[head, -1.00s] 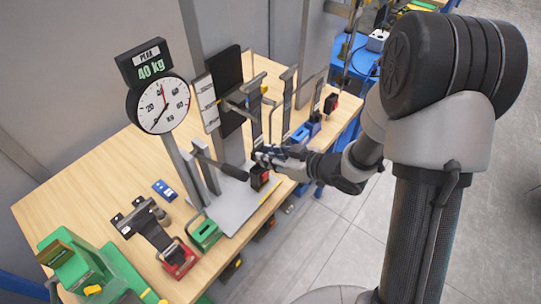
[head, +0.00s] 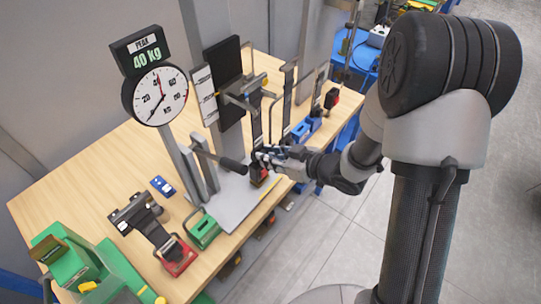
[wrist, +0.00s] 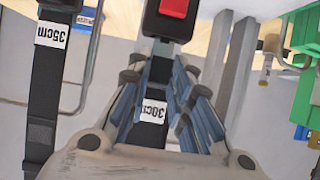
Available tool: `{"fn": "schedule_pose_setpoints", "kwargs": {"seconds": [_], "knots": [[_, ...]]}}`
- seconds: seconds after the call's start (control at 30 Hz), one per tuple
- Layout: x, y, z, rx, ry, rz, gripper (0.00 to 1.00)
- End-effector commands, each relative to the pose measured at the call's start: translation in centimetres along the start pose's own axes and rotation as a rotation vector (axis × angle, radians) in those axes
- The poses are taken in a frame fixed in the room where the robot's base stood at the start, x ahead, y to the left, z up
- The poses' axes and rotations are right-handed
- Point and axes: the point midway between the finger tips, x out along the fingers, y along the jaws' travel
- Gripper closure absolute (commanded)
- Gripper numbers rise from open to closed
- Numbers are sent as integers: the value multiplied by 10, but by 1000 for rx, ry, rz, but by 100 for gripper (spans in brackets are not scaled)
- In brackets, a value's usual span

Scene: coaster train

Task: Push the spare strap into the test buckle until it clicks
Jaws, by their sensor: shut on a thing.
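The test buckle, a black block with a red button (head: 259,177), stands at the front of the grey base plate (head: 232,206). In the wrist view its red button (wrist: 173,8) is at the top middle. My gripper (head: 262,156) is just above the buckle. In the wrist view its blue-grey fingers (wrist: 166,65) are shut on a dark strap with a "30cm" label (wrist: 152,110), in line with the buckle.
Another dark strap, labelled "35cm" (wrist: 42,110), hangs close by on the left in the wrist view. A black-handled lever (head: 225,163) is beside my gripper. Red (head: 180,257) and green buckles (head: 204,232) lie on the left.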

Motion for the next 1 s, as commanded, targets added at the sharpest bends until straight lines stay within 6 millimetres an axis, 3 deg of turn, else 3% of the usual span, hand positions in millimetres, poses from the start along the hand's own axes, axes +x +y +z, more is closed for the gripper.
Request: {"fn": "schedule_pose_setpoints", "kwargs": {"seconds": [0.93,0.97,1.0], "knots": [[9,0,17,0,1,0,100],[9,0,17,0,1,0,78],[9,0,17,0,1,0,76]]}}
